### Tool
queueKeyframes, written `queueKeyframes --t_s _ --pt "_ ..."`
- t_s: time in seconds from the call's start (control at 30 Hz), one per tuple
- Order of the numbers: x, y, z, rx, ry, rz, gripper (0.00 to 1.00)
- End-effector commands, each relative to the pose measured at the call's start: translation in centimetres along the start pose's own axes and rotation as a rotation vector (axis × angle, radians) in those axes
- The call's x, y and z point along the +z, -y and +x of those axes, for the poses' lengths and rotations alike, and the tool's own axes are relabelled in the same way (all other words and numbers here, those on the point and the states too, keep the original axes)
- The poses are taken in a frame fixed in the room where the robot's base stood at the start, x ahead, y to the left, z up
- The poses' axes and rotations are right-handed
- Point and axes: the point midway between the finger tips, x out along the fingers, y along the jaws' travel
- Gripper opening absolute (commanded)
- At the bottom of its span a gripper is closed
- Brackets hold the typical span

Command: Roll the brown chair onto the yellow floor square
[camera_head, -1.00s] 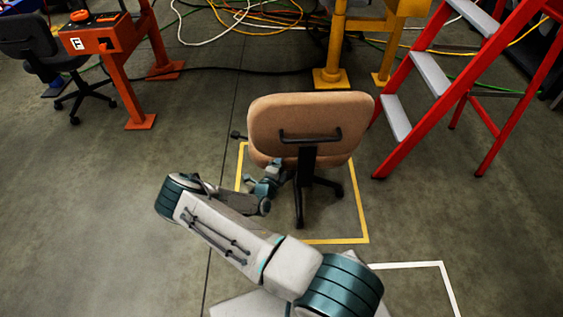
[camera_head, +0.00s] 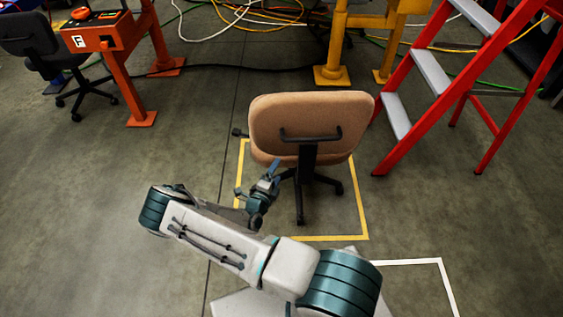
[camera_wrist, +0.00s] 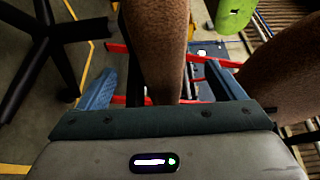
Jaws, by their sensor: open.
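The brown chair (camera_head: 310,118) stands upright with the back of its backrest toward the head camera. The wheels I can see on its black base are inside the yellow floor square (camera_head: 362,205); the backrest hides part of the base and square. My gripper (camera_head: 270,178) is low at the chair's left, near the seat. In the wrist view its blue fingers are apart, with a brown chair panel (camera_wrist: 155,45) between them; I cannot tell whether they touch it. Another brown chair part (camera_wrist: 285,75) is at the right, and the black base (camera_wrist: 45,60) at the left.
A red ladder (camera_head: 440,90) stands close at the chair's right. A yellow stand (camera_head: 335,50) and loose cables (camera_head: 235,68) are behind. An orange stand (camera_head: 120,80) and a dark chair (camera_head: 45,50) are at far left. Floor at left is clear. A white floor outline (camera_head: 445,280) is at front right.

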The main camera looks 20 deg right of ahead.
Motion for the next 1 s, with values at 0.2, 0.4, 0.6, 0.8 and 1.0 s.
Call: queueKeyframes --t_s 0.2,0.4,0.6,0.8,1.0 --pt "0.0 0.1 -4.4 0.000 0.001 -0.001 0.89" --pt "-0.1 0.0 -6.2 0.000 -0.001 -0.001 0.89" --pt "-0.1 0.0 -6.4 0.000 -0.002 -0.001 0.89" --pt "-0.1 0.0 -6.4 0.000 -0.002 -0.001 0.89" --pt "-0.1 0.0 -6.4 0.000 -0.002 -0.001 0.89"
